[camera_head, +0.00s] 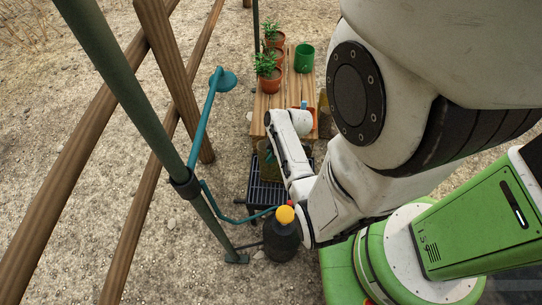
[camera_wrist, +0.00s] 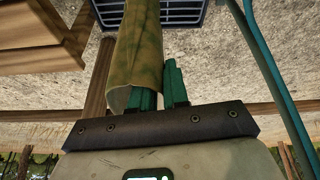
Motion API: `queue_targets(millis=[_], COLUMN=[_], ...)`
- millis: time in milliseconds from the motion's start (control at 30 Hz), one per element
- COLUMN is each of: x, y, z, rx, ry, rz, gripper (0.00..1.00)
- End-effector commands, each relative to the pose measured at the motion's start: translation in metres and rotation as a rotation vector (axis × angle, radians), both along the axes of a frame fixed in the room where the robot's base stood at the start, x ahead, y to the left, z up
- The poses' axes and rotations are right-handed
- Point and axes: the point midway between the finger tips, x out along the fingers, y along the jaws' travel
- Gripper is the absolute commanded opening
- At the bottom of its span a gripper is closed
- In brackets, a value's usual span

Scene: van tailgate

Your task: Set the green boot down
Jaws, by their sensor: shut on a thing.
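The green boot (camera_wrist: 140,45), mottled olive, is in my gripper (camera_wrist: 160,88) in the wrist view. One teal finger shows inside the open end of its shaft and the other lies outside, so the shaft wall is pinched between them. The boot's far end runs out of that frame toward a dark slatted grate (camera_wrist: 178,14). In the head view the boot (camera_head: 264,164) is a small olive patch beside my arm, above or against the black grate (camera_head: 262,190); I cannot tell whether it touches. Most of it is hidden by my arm.
A wooden bench (camera_head: 287,88) behind the grate holds potted plants (camera_head: 270,72) and a green pot (camera_head: 304,58). A teal pipe with a round head (camera_head: 225,80) and a green post (camera_head: 130,85) stand left. A dark bottle with a yellow cap (camera_head: 283,238) stands in front of the grate.

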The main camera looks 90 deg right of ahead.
Motion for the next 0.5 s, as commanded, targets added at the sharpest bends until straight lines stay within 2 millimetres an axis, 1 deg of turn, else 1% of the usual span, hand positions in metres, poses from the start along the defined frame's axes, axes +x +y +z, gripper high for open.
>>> queue_targets(millis=[200,300,333,500], x=[0.0001,0.0002,0.0000,0.0000], y=[-0.0009,-0.0007,-0.0003,-0.0002], z=[0.0008,-0.0022,-0.0026,-0.0018], rx=[-0.002,-0.001,0.000,0.000], ry=[0.000,0.000,0.000,0.000], rz=[0.000,0.001,0.000,0.000], gripper=[0.00,0.00,0.16,0.32])
